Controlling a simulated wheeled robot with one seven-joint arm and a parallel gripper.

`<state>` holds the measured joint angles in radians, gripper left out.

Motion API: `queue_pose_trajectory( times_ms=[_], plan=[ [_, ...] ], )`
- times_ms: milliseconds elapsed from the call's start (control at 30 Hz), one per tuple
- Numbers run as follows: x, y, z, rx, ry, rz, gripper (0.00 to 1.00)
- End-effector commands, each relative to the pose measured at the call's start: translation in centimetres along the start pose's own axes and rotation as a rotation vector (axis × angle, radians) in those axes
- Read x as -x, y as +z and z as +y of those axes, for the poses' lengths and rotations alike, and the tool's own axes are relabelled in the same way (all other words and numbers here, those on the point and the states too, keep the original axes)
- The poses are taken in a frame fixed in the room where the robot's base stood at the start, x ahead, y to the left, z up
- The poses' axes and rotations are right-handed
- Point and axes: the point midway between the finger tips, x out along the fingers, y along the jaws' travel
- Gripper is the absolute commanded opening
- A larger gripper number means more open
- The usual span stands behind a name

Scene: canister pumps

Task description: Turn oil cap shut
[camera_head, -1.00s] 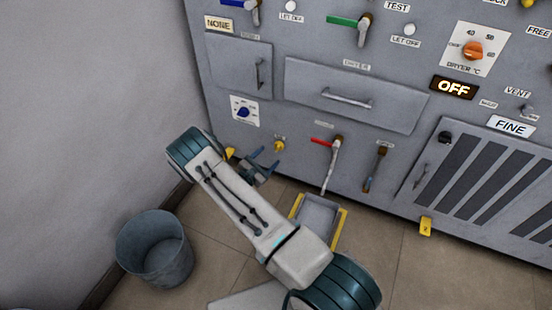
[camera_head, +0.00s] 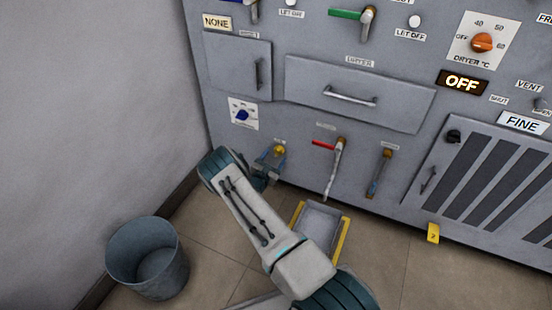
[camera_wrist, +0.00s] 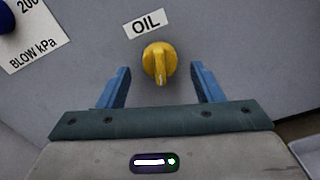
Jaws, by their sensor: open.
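The yellow oil cap (camera_wrist: 160,63) sits on the grey panel under a label reading OIL in the wrist view. Its raised grip runs roughly up and down, with a pale mark near its lower end. My gripper (camera_wrist: 161,80) is open, with one blue finger to the left of the cap and one to the right. There is a gap on both sides, and neither finger appears to touch it. In the head view the cap (camera_head: 279,150) shows just past my gripper (camera_head: 274,163) at the lower left of the panel.
A blue BLOW kPa knob (camera_head: 243,115) is up and left of the cap. A red-handled lever (camera_head: 324,145) and a brown-topped lever (camera_head: 380,172) are to its right. A tray (camera_head: 318,220) with yellow edges lies below, and a grey bucket (camera_head: 128,236) stands left on the tiled floor.

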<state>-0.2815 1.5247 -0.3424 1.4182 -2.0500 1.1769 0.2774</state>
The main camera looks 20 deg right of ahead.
Motion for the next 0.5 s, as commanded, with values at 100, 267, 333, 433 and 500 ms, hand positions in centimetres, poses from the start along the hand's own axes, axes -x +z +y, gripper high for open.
queue_pose_trajectory(
  times_ms=[100, 267, 333, 433, 500],
  plan=[
    [-1.5, -0.2, -0.1, -0.002, -0.002, 0.000, 0.60],
    [-2.3, 0.0, 0.0, 0.000, -0.001, 0.000, 0.60],
    [-2.4, 0.0, 0.0, 0.000, -0.001, 0.000, 0.60],
    [-2.4, 0.0, 0.0, 0.000, -0.001, 0.000, 0.60],
    [-2.4, 0.0, 0.0, 0.000, -0.001, 0.000, 0.60]
  ],
)
